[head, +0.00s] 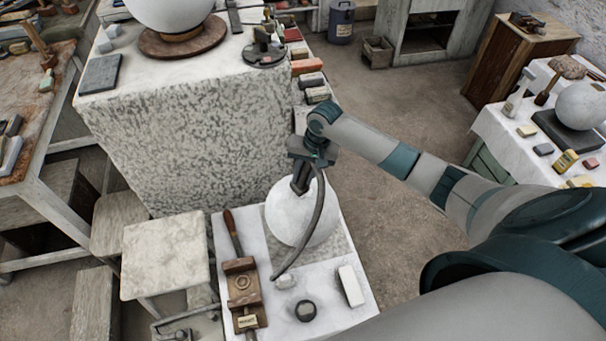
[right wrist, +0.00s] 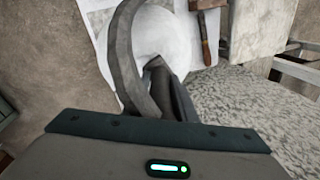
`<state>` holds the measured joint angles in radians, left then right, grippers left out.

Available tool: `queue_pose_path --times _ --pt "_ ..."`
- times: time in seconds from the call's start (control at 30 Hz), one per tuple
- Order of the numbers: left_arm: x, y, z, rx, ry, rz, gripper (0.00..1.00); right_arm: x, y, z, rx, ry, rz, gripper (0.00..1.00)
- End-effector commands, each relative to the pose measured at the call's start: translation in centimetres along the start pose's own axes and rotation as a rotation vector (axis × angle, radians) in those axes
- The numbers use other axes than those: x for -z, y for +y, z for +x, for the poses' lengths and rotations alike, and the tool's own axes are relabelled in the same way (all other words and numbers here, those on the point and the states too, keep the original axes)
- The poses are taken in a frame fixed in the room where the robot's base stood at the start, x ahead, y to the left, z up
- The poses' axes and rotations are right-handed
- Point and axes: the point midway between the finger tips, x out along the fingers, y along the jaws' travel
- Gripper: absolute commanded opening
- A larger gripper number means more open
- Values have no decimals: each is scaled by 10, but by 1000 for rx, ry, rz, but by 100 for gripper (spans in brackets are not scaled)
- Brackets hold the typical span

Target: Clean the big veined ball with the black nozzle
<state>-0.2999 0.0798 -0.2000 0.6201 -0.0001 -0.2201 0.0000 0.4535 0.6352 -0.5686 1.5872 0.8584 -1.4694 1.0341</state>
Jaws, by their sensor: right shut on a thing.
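A white ball (head: 290,215) with faint grey marking rests on the low white table under my right gripper; it also shows in the right wrist view (right wrist: 165,38). A larger pale ball (head: 172,8) sits on a round brown base on the speckled block, cut by the top edge. I cannot tell veins clearly on either. My right gripper (head: 301,184) is shut on the black nozzle, mostly hidden by the jaws; a dark curved hose (head: 314,225) hangs from there across the ball's right side. Whether the nozzle touches the ball is unclear. My left gripper is not in view.
On the low table lie a brown wooden clamp tool (head: 241,285), a dark round tin (head: 305,310) and a white block (head: 351,286). A speckled block (head: 190,150) stands behind. A wooden stool (head: 165,250) is at left. A side table with another ball (head: 582,106) is at right.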

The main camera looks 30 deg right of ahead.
Motion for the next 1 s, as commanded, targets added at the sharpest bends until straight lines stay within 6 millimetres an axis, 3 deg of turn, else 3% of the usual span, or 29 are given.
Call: queue_pose_path --times 1.0 --pt "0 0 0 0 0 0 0 20 -6 3 0 -1 1 2"
